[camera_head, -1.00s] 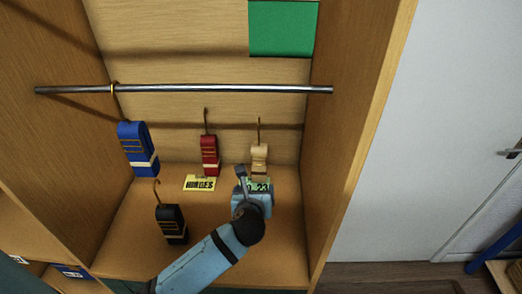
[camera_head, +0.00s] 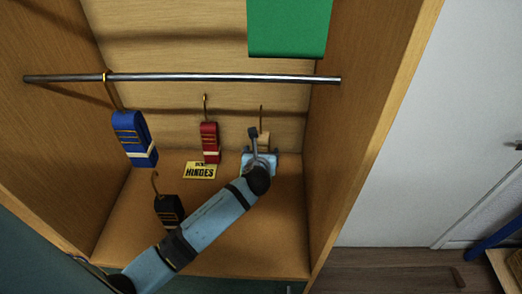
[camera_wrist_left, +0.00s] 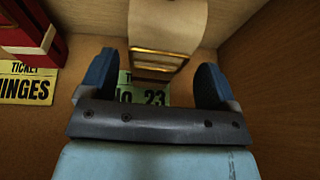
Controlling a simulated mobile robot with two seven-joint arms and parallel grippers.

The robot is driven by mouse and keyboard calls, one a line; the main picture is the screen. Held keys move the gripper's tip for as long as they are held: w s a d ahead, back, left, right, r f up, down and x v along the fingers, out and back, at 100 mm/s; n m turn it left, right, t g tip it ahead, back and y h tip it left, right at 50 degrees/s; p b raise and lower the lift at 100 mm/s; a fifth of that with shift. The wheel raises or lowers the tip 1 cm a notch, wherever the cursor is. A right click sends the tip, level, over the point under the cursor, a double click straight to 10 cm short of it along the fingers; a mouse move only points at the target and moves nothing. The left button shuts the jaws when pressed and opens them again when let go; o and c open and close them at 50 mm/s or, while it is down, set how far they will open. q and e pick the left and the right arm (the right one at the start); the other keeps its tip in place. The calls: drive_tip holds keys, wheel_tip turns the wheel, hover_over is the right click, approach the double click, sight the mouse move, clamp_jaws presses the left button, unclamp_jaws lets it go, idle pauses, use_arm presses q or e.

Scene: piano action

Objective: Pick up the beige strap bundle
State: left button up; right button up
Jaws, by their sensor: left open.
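The beige strap bundle (camera_wrist_left: 168,28) stands in the left wrist view with gold bands across its front. In the head view only its upper part (camera_head: 265,137) and hook show above my gripper. My left gripper (camera_wrist_left: 154,78) is open, with its blue fingers on either side of the bundle's lower part. I cannot tell whether the fingers touch it. In the head view my left gripper (camera_head: 258,150) hides the bundle's lower part. My right gripper is not in view.
A red bundle (camera_head: 210,142), a yellow ticket (camera_head: 200,170), and a black bundle (camera_head: 169,208) are to the left. A blue bundle (camera_head: 134,138) hangs from the metal rail (camera_head: 200,77). A green ticket (camera_wrist_left: 150,95) lies behind my gripper. The cabinet's right wall (camera_head: 350,130) is close.

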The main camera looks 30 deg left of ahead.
sight(261, 148)
use_arm(q)
drive_tip(key=x, duration=0.4)
drive_tip(key=shift+w+a+f, duration=0.15)
drive_tip(key=shift+a+f, duration=0.05)
drive_tip(key=shift+f, duration=0.1)
drive_tip(key=shift+c, duration=0.2)
drive_tip(key=c, duration=1.1)
drive_tip(key=shift+o, duration=0.2)
drive_tip(key=shift+r+p, duration=0.2)
drive_tip(key=shift+p, duration=0.2)
